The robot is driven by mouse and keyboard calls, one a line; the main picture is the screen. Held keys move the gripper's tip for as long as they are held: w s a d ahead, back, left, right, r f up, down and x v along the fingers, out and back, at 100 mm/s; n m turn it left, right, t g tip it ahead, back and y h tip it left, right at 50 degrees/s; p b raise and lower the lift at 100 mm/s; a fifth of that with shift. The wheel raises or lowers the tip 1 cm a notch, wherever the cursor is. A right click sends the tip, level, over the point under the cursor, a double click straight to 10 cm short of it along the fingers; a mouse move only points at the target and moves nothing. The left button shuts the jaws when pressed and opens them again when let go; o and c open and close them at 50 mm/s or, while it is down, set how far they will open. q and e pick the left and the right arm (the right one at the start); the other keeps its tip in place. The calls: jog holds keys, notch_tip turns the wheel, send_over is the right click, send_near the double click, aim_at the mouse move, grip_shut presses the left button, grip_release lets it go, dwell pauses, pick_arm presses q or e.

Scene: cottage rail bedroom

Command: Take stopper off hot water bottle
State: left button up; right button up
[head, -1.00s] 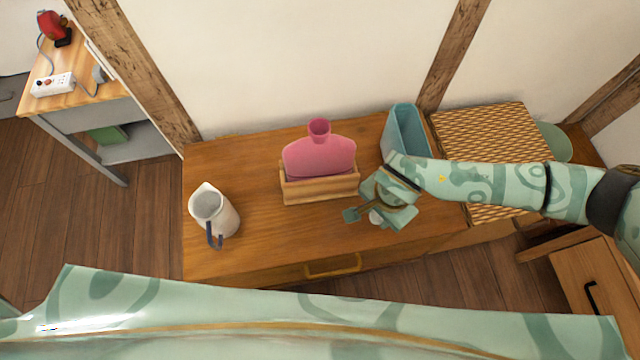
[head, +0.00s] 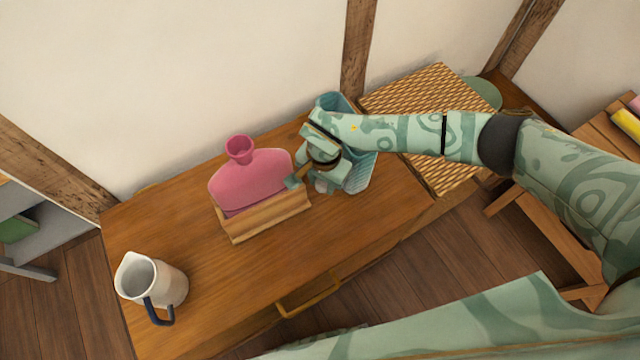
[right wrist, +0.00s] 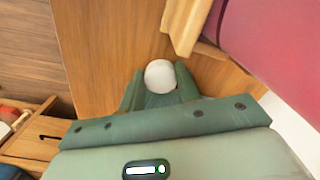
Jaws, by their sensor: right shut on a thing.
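The pink hot water bottle (head: 250,182) stands upright in a wooden holder (head: 265,220) on the dresser. Its flared neck (head: 239,150) is open, with no stopper in it. My right gripper (head: 318,185) is just right of the bottle, in front of the teal bin. It is shut on a small white stopper (head: 321,187), seen as a round white top between the fingers in the right wrist view (right wrist: 160,76). A red-pink part of the bottle (right wrist: 270,45) shows at the upper right there, apart from the fingers. My left gripper is out of view.
A teal ribbed bin (head: 358,172) stands behind my right gripper, partly hidden by it. A woven box (head: 420,90) is right of it. A white jug with a dark handle (head: 150,282) stands at the dresser's left end. The dresser top (head: 205,275) is clear between jug and holder.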

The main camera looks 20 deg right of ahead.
aim_at(321, 187)
jog(key=f+b, duration=0.1)
jog(key=f, duration=0.1)
jog(key=f+b, duration=0.1)
jog(key=f, duration=0.1)
jog(key=shift+w+b, duration=0.3)
jog(key=shift+b, duration=0.05)
jog(key=shift+w+f, duration=0.1)
jog(key=shift+f, duration=0.1)
jog(key=shift+r, duration=0.25)
jog(key=shift+f, duration=0.15)
jog(key=o, duration=1.1)
jog(key=shift+c, duration=0.2)
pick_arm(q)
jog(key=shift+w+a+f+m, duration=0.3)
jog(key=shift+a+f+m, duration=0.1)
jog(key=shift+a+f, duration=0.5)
